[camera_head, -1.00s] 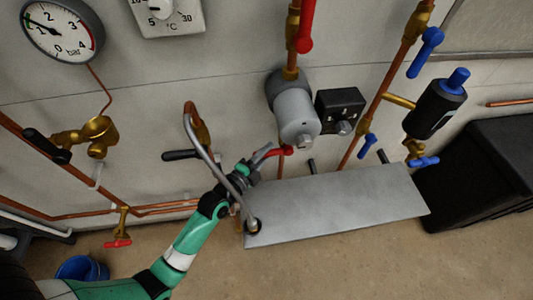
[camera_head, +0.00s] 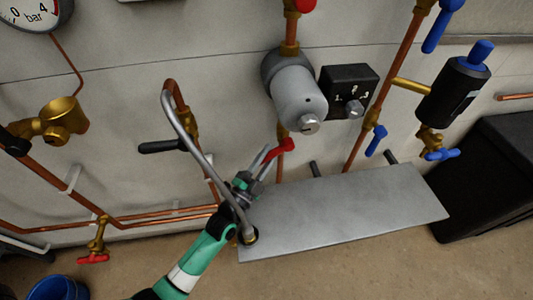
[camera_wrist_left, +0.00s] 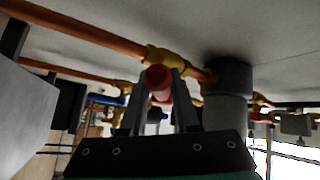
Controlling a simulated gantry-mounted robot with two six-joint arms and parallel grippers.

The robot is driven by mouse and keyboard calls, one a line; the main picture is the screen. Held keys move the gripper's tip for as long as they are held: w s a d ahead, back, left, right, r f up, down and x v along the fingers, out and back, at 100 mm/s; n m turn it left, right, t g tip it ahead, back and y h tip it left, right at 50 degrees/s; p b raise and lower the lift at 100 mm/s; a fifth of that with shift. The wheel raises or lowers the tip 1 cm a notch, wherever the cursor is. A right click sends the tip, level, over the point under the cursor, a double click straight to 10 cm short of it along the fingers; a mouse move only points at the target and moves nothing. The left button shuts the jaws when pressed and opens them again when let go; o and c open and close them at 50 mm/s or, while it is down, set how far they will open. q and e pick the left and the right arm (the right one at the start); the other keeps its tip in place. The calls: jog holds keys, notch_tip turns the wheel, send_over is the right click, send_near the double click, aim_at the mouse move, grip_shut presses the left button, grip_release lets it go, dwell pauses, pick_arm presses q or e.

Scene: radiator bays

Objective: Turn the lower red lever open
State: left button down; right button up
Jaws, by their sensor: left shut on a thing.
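The lower red lever (camera_head: 280,148) sits on the vertical copper pipe below the grey pump (camera_head: 300,98). My left gripper (camera_head: 266,158) reaches it from the lower left and is shut on its handle. In the left wrist view the round red end of the lever (camera_wrist_left: 158,82) shows between the two fingers (camera_wrist_left: 160,100), with a brass valve body behind it. Another red lever (camera_head: 305,4) is partly cut off at the top edge. My right gripper is not in view.
A bent grey pipe (camera_head: 190,140) rises close beside my left wrist. A grey metal shelf (camera_head: 340,215) lies right of and below the gripper. A black-handled valve (camera_head: 160,147) is to the left, and blue levers (camera_head: 376,140) are to the right.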

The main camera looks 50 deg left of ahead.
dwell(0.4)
pick_arm(q)
jog(key=c, duration=0.7)
grip_release()
jog(key=shift+o, duration=0.2)
jog(key=p+v, duration=0.3)
jog(key=v, duration=0.8)
jog(key=shift+s+f, duration=0.25)
